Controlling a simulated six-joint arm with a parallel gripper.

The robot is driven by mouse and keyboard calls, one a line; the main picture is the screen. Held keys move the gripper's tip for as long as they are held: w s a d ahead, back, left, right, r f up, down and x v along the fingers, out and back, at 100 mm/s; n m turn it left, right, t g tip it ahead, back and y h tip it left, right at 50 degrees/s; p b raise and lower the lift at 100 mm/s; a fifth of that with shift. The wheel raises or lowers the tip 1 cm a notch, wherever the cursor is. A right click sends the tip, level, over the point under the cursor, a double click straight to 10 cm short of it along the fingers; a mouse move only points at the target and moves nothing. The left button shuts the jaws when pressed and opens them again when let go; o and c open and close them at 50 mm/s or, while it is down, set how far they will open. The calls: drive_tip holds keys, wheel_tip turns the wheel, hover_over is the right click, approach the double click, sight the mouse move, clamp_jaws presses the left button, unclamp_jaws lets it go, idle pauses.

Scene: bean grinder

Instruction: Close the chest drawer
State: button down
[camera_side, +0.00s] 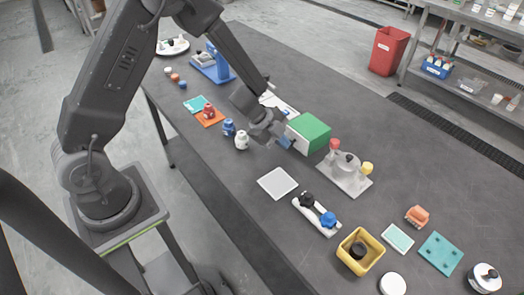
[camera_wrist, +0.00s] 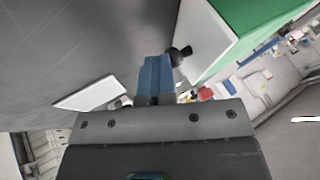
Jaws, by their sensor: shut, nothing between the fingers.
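The chest is a green box (camera_side: 311,129) with a white front (camera_side: 295,139), right of centre in the side view. In the wrist view its green body (camera_wrist: 237,30) is at upper right. Its white drawer front (camera_wrist: 207,38) carries a dark knob (camera_wrist: 181,53). I see no clear gap between front and body. My gripper (camera_side: 286,143) is shut and empty, low in front of the white face. In the wrist view its blue fingers (camera_wrist: 156,72) are together beside the knob; whether they touch it I cannot tell.
A white square plate (camera_side: 277,183) lies in front of the chest. A grey base with red and yellow knobs (camera_side: 345,175) stands close to its right. Small blue and white figures (camera_side: 241,140) stand left of my gripper. A yellow bin (camera_side: 360,250) is at the near right.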

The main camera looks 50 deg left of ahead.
drive_tip(key=shift+w, duration=0.15)
drive_tip(key=shift+s, duration=0.3)
drive_tip(key=s, duration=0.3)
drive_tip(key=shift+s, duration=0.15)
drive_tip(key=s+a+r+n+t+y, duration=0.1)
drive_tip(key=s+a+r+n+y, duration=0.15)
drive_tip(key=r, duration=0.45)
drive_tip(key=s+a+r+n+t+y, duration=0.1)
drive_tip(key=a+r+n+t+y, duration=0.1)
drive_tip(key=r+n, duration=0.35)
drive_tip(key=s+a+r+n+t+y, duration=0.1)
drive_tip(key=s+a+r+n+y, duration=0.15)
drive_tip(key=r, duration=0.65)
drive_tip(key=s+d+r+n+g+h, duration=0.1)
drive_tip(key=s+d+r+n+g, duration=0.1)
drive_tip(key=s, duration=0.5)
drive_tip(key=s+d+r+n+g+h, duration=0.1)
drive_tip(key=s+d+r+n+g, duration=0.1)
drive_tip(key=s+d+n, duration=0.2)
drive_tip(key=s+d, duration=0.1)
drive_tip(key=s, duration=0.2)
drive_tip(key=shift+s, duration=0.2)
